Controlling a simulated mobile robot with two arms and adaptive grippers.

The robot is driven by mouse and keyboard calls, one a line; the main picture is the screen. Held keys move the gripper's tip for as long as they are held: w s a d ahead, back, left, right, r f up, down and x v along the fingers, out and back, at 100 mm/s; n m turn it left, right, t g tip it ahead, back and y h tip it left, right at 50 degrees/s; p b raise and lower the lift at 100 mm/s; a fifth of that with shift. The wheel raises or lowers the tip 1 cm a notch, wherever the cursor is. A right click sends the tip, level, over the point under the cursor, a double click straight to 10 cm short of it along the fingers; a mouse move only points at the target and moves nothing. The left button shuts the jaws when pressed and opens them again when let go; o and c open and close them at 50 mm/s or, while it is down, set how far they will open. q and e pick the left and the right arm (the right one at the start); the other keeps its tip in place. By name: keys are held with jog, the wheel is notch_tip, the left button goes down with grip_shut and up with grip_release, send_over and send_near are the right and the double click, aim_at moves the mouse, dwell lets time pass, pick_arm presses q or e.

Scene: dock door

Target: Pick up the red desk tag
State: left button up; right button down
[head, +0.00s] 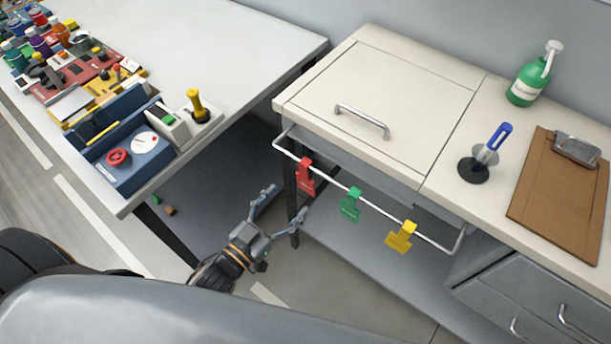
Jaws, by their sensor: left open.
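The red desk tag (306,178) hangs at the left end of a white rail (376,196) along the front of the cream desk (300,103). A green tag (350,205) and a yellow tag (401,237) hang to its right on the same rail. My left gripper (284,204) is open and empty, its fingers spread, below and to the left of the red tag in the picture. A gap shows between the fingers and the tag. My right gripper is not in view.
A grey table (240,45) with a blue control box (130,150) and many small items stands at the left. A green pump bottle (528,82), a pen holder (474,168) and a clipboard (560,195) are on the desk. Drawers (540,300) sit below it at right.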

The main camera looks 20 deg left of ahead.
aim_at(305, 184)
pick_arm(q)
jog(key=shift+x, duration=1.05)
jog(key=p+x, duration=0.1)
jog(key=x, duration=0.4)
jog(key=shift+s+d, duration=0.15)
jog(key=shift+d, duration=0.05)
jog(key=shift+w+d, duration=0.15)
jog(key=shift+w, duration=0.15)
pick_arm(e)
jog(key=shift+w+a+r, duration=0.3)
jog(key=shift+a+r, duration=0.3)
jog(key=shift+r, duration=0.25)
pick_arm(q)
jog(key=shift+s, duration=0.1)
jog(key=shift+c, duration=0.2)
jog(key=c, duration=0.7)
jog(key=shift+c, duration=0.8)
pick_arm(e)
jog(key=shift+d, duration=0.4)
